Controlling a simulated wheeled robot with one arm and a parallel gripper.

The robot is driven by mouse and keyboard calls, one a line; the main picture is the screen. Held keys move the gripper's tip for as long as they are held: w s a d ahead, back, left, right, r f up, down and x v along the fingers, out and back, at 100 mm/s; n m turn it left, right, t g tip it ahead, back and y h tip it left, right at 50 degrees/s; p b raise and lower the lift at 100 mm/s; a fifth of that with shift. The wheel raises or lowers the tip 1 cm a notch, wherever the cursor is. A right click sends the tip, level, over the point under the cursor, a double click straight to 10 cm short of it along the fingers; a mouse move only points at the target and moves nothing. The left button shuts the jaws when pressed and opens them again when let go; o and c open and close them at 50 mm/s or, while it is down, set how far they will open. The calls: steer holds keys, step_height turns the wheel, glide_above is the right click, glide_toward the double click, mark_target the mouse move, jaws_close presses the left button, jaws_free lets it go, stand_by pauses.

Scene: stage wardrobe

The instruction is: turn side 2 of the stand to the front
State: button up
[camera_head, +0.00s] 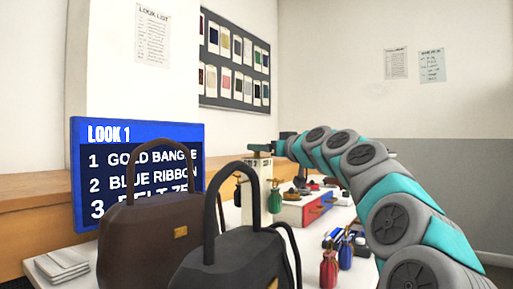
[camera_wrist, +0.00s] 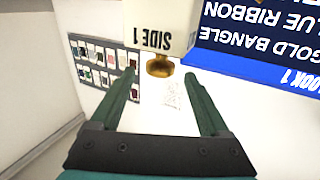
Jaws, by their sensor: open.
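The stand (camera_head: 263,168) is a pale block-like post on the table in the head view, partly hidden by the dark handbag. Small tassel-like pieces hang at its sides. In the wrist view a pale face of the stand (camera_wrist: 135,18) reads "SIDE 1", upside down, and a brass knob (camera_wrist: 159,68) shows beside it. My gripper (camera_wrist: 160,76) is open, with one green finger on each side of the knob and a gap to both. In the head view my gripper (camera_head: 262,146) is at the top of the stand. I cannot see side 2.
A brown handbag (camera_head: 150,240) and a black handbag (camera_head: 235,262) stand in front. A blue sign (camera_head: 138,128) reads "LOOK 1". Red and blue bottle-like tassels (camera_head: 329,268) are near my arm.

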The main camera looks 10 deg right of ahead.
steer(key=shift+x, duration=2.15)
jaws_close()
